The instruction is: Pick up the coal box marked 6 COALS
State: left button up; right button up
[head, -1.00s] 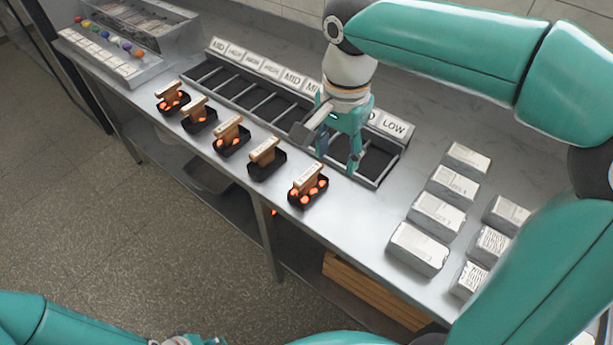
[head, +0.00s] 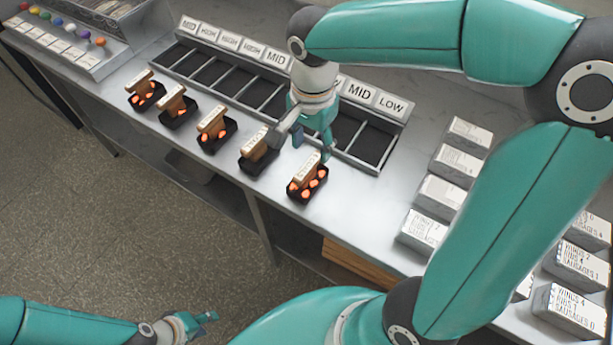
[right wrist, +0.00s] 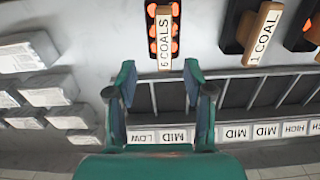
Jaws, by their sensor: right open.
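The coal box (head: 307,190) is a black tray of glowing orange coals with a wooden handle, at the right end of the row. In the right wrist view the box (right wrist: 153,33) carries a handle label reading COALS; its small digit looks like 6. My right gripper (head: 312,147) is open and empty, just behind this box and over the near edge of the rack. In the right wrist view the gripper (right wrist: 160,76) has a finger on either side of the handle's near end, apart from it. My left gripper (head: 205,318) is low, away from the counter; its jaws are unclear.
A box labelled 1 COAL (right wrist: 257,38) stands close beside it, and several more continue left. Behind is a slotted rack (head: 245,105) with MID, HIGH and LOW labels. White labelled blocks (head: 440,196) stand on the right. The counter's front strip is narrow.

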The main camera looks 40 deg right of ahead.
aim_at(308, 165)
notch_tip(308, 165, down, 2)
jog(key=shift+s+f, duration=0.15)
jog(key=shift+f, duration=0.1)
jog(key=shift+w+a+f+p, duration=0.2)
jog(key=shift+f+p, duration=0.1)
jog(key=shift+f, duration=1)
jog(key=shift+w+a+f+p, duration=0.15)
jog(key=shift+f+p, duration=0.1)
jog(key=shift+f, duration=1.05)
jog(key=shift+d, duration=0.1)
grip_shut()
